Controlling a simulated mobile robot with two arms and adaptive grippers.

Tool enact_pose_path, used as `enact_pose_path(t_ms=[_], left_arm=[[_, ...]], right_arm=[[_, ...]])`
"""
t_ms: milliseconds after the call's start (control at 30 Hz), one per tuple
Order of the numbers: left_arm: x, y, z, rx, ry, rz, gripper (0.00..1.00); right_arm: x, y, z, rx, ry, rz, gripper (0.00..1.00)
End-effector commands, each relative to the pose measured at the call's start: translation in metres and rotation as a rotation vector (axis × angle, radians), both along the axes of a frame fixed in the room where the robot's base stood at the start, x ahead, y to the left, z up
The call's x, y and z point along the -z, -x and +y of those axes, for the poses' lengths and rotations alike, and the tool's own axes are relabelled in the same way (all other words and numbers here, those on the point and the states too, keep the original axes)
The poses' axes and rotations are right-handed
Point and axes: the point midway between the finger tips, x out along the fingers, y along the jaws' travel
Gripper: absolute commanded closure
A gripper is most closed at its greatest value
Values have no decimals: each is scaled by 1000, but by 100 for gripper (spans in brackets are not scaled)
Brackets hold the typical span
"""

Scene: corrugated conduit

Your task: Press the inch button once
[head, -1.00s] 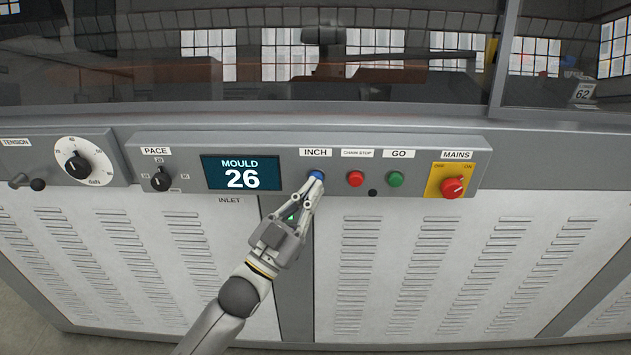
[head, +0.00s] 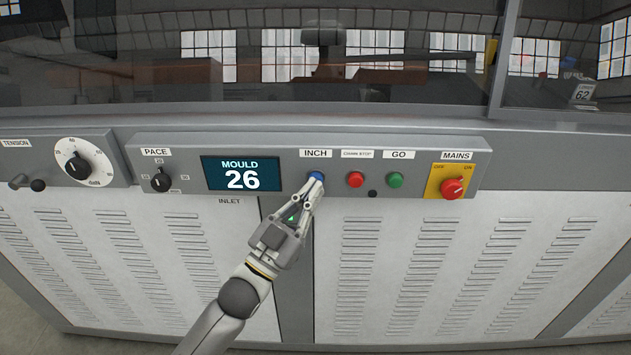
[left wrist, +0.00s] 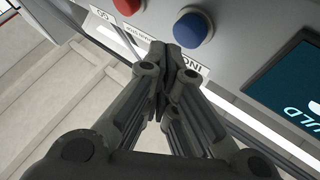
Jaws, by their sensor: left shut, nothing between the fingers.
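The blue INCH button (head: 316,175) sits on the grey control panel (head: 295,180), under its INCH label (head: 316,153). My left gripper (head: 315,184) is shut and empty, its fingertips at the lower edge of the button and covering part of it. In the left wrist view the blue button (left wrist: 190,29) shows just beyond the closed fingertips (left wrist: 163,50), which overlap the INCH label. I cannot tell whether the tips touch the button. The right gripper is not in view.
Right of the blue button are a red CHAIN STOP button (head: 355,179), a green GO button (head: 396,179) and the red MAINS switch (head: 452,188). On the left are a display (head: 241,174) reading MOULD 26, the PACE knob (head: 160,182) and the TENSION dial (head: 77,166).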

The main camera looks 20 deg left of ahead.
Motion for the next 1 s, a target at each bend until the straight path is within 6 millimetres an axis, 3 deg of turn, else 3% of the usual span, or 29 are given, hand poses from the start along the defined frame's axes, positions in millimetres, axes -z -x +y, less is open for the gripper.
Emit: enact_pose_path(t_ms=[1000], left_arm=[[0, -9, 3, 0, 0, 0, 100]], right_arm=[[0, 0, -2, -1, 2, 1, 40]])
